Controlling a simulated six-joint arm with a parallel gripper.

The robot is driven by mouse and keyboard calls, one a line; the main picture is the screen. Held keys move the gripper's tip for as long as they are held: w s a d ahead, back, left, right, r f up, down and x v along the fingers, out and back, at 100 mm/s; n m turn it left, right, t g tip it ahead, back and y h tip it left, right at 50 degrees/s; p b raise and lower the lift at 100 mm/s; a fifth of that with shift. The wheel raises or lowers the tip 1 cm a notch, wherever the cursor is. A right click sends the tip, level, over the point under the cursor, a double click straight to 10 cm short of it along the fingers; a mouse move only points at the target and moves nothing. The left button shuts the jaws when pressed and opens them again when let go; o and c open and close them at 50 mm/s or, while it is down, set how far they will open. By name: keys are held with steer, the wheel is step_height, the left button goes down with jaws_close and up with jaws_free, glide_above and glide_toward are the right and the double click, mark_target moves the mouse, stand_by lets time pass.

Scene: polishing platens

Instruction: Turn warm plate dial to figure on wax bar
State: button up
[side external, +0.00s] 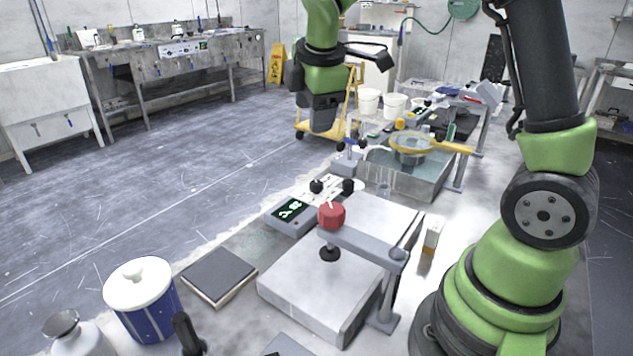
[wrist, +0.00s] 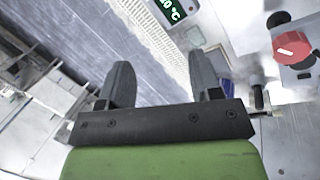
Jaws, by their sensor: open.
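My gripper (side external: 322,116) hangs in the air at upper centre in the side view, above and behind the display box. In the wrist view my gripper (wrist: 164,78) has two dark fingers wide apart with nothing between them. The grey box with a lit green display (side external: 291,211) sits beside the pale plate block (side external: 315,285). The wrist view shows part of this display (wrist: 172,10), ending in °C. A red knob (side external: 331,214) stands at the end of a grey beam; it shows at right in the wrist view (wrist: 291,46). I cannot tell which thing is the wax bar; its figure is not readable.
Two black knobs (side external: 348,186) stand behind the display box. A small whitish block (side external: 432,236) stands right of the plate block. A blue lidded pot (side external: 148,302) and a dark flat plate (side external: 219,275) are at front left. A water basin (side external: 405,180) is behind.

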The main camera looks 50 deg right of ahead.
mark_target(317, 183)
steer(key=w+d+f+n, duration=0.2)
steer(key=d+f+n, duration=0.1)
steer(key=f, duration=0.4)
steer(key=w+d+f+n+g+h, duration=0.1)
steer(key=w+d+f+n, duration=0.1)
steer(key=f, duration=0.5)
steer(key=w+d+f+n+g, duration=0.1)
steer(key=w+d+f+n, duration=0.2)
steer(key=f, duration=0.4)
steer(key=shift+d+f+n+h, duration=0.2)
steer(key=shift+d+n, duration=0.1)
steer(key=shift+d, duration=0.25)
steer(key=shift+d+f+n+h, duration=0.1)
steer(key=shift+d+n+h, duration=0.15)
steer(key=shift+d, duration=0.3)
steer(key=c, duration=0.9)
